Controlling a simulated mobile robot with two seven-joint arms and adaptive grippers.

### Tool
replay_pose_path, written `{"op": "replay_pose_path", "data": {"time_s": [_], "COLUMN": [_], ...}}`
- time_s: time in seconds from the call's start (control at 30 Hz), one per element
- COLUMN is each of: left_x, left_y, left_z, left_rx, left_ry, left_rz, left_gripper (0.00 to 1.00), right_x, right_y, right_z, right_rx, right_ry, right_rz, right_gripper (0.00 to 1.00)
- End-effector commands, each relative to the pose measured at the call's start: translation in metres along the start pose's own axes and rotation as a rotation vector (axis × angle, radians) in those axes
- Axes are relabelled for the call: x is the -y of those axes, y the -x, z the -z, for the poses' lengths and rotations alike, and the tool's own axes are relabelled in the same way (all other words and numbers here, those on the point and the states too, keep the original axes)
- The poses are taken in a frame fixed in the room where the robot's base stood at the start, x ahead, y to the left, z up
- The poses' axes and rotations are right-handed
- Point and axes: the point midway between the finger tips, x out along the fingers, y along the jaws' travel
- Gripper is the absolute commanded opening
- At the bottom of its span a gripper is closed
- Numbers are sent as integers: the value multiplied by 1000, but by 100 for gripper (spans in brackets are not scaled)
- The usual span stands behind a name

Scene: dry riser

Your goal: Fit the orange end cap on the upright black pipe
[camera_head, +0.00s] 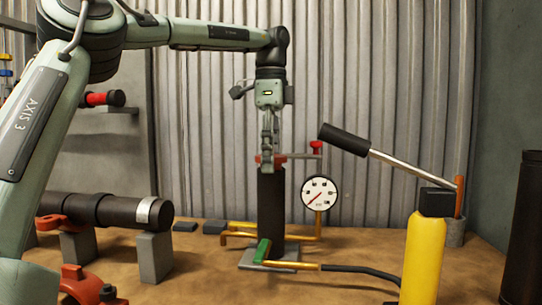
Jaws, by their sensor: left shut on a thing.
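The upright black pipe (271,205) stands on a grey base plate (250,262) near the middle of the table. My left gripper (267,150) points down directly over the pipe's top. It is shut on the orange end cap (262,160), which shows as a small orange-red piece between the fingertips and the pipe's top. The cap is largely hidden by the fingers. I cannot tell whether it is seated on the pipe or just above it. My right gripper is not in view.
A round gauge (320,193) and a red knob (316,147) are close right of the pipe. A yellow hand pump (424,255) with a long raised handle stands at front right. A horizontal black pipe (110,211) rests on grey blocks at left.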

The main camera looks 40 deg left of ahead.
Motion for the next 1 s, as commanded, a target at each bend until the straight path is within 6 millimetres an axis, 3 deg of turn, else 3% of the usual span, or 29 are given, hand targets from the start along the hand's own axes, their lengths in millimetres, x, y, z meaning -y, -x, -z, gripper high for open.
{"op": "replay_pose_path", "data": {"time_s": [0.63, 0.67, 0.83, 1.0], "left_x": [0, 0, 0, 1], "left_y": [-16, -15, -15, -14], "left_z": [0, 0, 0, 0], "left_rx": [-1, -1, -1, -3], "left_ry": [-1, -1, 0, 1], "left_rz": [1, 1, 3, 7], "left_gripper": [20, 60, 81, 81], "right_x": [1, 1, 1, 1], "right_y": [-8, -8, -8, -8], "right_z": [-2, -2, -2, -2], "right_rx": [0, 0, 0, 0], "right_ry": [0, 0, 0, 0], "right_rz": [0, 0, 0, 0], "right_gripper": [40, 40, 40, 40]}}
